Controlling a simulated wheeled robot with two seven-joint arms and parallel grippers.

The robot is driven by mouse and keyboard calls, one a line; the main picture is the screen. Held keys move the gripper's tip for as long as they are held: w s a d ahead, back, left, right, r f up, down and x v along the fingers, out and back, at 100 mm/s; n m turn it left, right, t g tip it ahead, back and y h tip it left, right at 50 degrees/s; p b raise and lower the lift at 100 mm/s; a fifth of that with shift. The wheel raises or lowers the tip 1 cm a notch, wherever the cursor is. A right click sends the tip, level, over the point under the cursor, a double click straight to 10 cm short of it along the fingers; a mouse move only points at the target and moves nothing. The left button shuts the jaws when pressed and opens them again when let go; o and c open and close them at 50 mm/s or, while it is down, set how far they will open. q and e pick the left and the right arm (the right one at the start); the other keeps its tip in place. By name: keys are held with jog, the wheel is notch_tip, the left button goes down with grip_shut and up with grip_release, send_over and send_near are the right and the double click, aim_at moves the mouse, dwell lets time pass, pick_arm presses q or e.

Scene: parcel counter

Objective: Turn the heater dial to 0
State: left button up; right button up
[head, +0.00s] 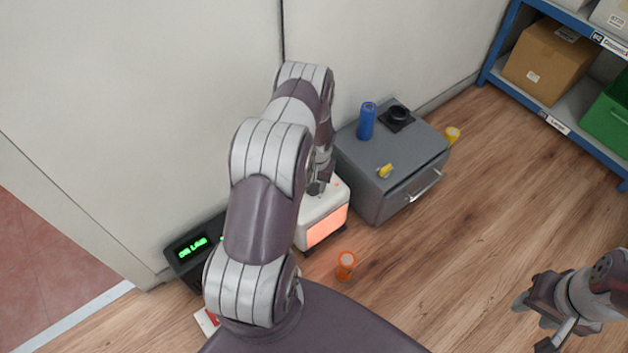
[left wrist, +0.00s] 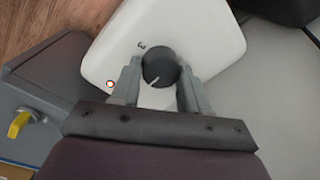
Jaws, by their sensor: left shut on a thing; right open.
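The heater (head: 322,215) is a white box with a glowing orange front, on the floor against the wall. Its dark round dial (left wrist: 158,66) shows in the left wrist view, with a pale pointer line towards the lower left. A "3" is printed on the white top (left wrist: 215,45) beside the dial; other digits are hidden or not legible. My left gripper (left wrist: 159,72) is shut on the dial, one finger on each side. My right gripper (head: 532,322) is open and empty at the lower right, away from the heater.
A grey cabinet (head: 365,190) with a drawer handle stands right of the heater, bearing a blue cylinder (head: 367,121) and a yellow item (head: 386,171). An orange cylinder (head: 346,266) stands on the floor before the heater. A black display box (head: 187,258) is left. Shelves (head: 570,117) stand far right.

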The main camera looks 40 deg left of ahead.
pick_arm(q)
jog(key=n+p, duration=0.1)
jog(key=n, duration=0.3)
jog(key=shift+r+n, duration=0.1)
jog(key=shift+n, duration=0.2)
jog(key=n, duration=0.3)
jog(key=shift+a+n+g, duration=0.1)
jog(key=shift+n+g, duration=0.2)
jog(key=n+p, duration=0.1)
jog(key=n, duration=0.3)
jog(key=shift+h, duration=0.4)
jog(key=shift+a+n+p, duration=0.1)
jog(key=shift+n+p, duration=0.3)
jog(key=shift+n, duration=1.8)
jog(key=shift+s, duration=0.1)
jog(key=o, duration=1.1)
jog(key=shift+c, duration=0.2)
